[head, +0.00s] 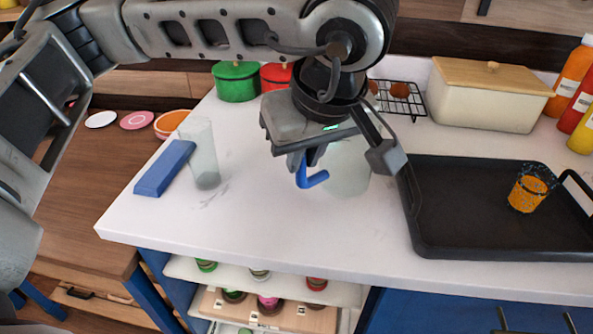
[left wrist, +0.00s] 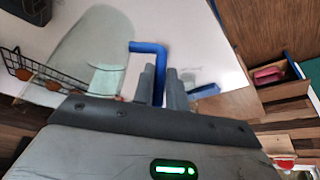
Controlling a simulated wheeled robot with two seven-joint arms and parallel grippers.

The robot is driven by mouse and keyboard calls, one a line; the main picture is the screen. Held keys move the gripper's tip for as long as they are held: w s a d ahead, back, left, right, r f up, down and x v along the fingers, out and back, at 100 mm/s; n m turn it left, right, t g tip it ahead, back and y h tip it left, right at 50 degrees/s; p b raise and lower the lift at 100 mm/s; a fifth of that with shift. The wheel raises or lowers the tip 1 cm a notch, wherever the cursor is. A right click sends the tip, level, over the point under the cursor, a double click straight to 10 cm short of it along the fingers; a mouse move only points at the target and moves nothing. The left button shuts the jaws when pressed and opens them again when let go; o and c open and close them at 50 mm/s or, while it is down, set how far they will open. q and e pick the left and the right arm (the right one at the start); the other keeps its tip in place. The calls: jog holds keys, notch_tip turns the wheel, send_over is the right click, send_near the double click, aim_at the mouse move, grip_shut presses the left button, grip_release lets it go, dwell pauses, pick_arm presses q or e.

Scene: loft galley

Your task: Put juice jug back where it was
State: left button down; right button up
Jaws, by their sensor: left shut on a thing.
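The juice jug (head: 349,172) is a clear, pale greenish vessel with a blue handle, over the white counter in the middle of the head view. My left gripper (head: 308,160) comes down from above and is shut on the blue handle (head: 313,181). The jug's upper part is hidden behind my gripper and wrist. The left wrist view shows the jug body (left wrist: 92,42) left of the gripper fingers, with its handle (left wrist: 148,47) running between them. I cannot tell whether the base touches the counter. My right gripper is not in view.
A black tray (head: 440,241) with a glass of orange juice (head: 528,192) lies on the right. Pots, a wire rack and a cream bin (head: 487,101) line the back. The front counter is clear.

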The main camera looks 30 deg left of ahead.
pick_arm(q)
jog(key=shift+w+a+f, duration=0.2)
jog(key=shift+a+f, duration=0.2)
jog(key=shift+f, duration=0.1)
jog(key=shift+w+a+f, duration=0.2)
jog(key=shift+a+f, duration=0.15)
jog(key=shift+f, duration=0.15)
jog(key=f, duration=0.3)
jog(key=shift+w+a+f, duration=0.15)
jog(key=shift+a+f, duration=0.05)
jog(key=shift+f, duration=0.05)
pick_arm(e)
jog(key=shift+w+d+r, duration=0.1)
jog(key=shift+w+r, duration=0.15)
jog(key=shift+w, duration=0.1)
pick_arm(q)
jog(key=shift+f, duration=0.1)
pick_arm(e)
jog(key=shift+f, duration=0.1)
pick_arm(q)
jog(key=c, duration=1.4)
grip_release()
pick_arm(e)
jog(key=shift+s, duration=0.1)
